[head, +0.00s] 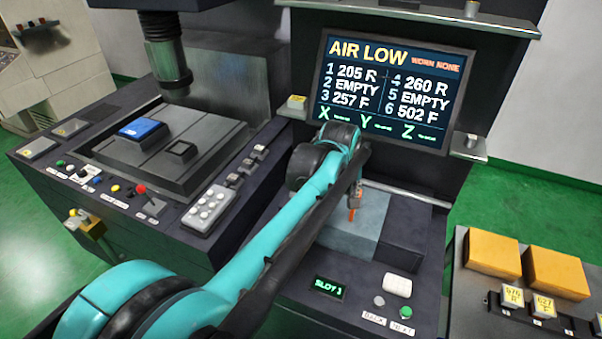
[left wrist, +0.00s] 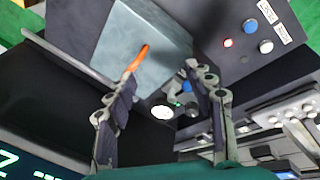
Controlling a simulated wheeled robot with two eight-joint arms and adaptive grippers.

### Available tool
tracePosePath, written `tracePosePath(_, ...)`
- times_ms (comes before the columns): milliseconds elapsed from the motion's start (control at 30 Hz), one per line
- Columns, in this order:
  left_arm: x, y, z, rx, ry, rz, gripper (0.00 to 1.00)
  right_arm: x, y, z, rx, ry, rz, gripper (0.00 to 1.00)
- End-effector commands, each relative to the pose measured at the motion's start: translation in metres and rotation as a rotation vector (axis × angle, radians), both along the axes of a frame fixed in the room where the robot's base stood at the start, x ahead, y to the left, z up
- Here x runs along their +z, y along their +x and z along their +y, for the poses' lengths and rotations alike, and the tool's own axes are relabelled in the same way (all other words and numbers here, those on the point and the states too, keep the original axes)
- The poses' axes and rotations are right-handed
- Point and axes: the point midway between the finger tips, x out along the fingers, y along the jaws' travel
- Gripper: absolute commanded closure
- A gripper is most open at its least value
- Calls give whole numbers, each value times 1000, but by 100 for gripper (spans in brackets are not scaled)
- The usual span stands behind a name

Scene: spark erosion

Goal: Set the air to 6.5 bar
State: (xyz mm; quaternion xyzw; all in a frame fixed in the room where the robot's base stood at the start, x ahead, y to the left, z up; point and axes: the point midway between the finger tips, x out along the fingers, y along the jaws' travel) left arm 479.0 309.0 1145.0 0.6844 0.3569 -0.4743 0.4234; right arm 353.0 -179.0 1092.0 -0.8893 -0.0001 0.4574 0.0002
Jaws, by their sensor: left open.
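The screen (head: 385,85) reads AIR LOW in yellow in the head view. My left arm reaches across the console, its left gripper (head: 354,192) over the grey-blue block (head: 358,222) below the screen. In the left wrist view the left gripper (left wrist: 160,78) is open, with nothing seen held between its fingers. A small white round face (left wrist: 162,112), possibly a gauge, shows between the fingers, beside small dark and blue round parts. An orange bar (left wrist: 138,58) shows by one fingertip; I cannot tell what it belongs to. No pressure figure is readable. The right gripper is not in view.
A button panel with a SLOT 1 display (head: 329,288) and a white button (head: 397,285) lies at the front. A machine bed with a blue block (head: 142,129) stands left. Orange blocks (head: 502,253) and labelled pieces sit on a bench at right.

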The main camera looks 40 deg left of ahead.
Motion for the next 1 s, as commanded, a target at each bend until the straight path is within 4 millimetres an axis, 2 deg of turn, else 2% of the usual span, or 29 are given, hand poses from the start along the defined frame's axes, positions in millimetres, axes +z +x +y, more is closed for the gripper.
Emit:
tracePosePath(33,8,16,23,126,-35,23,47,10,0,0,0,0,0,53)
tracePosePath(100,10,31,53,308,-86,56,47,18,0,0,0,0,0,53)
tracePosePath(300,-1,61,137,804,-197,144,47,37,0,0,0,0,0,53)
tracePosePath(400,-12,67,170,995,-229,174,47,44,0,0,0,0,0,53)
tracePosePath(500,-21,69,191,1123,-248,196,47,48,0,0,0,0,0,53)
tracePosePath(600,-27,69,201,1191,-258,206,47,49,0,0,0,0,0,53)
tracePosePath(733,-39,69,204,1212,-259,210,47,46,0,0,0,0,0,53)
tracePosePath(1000,-83,69,203,1208,-259,209,47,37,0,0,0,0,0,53)
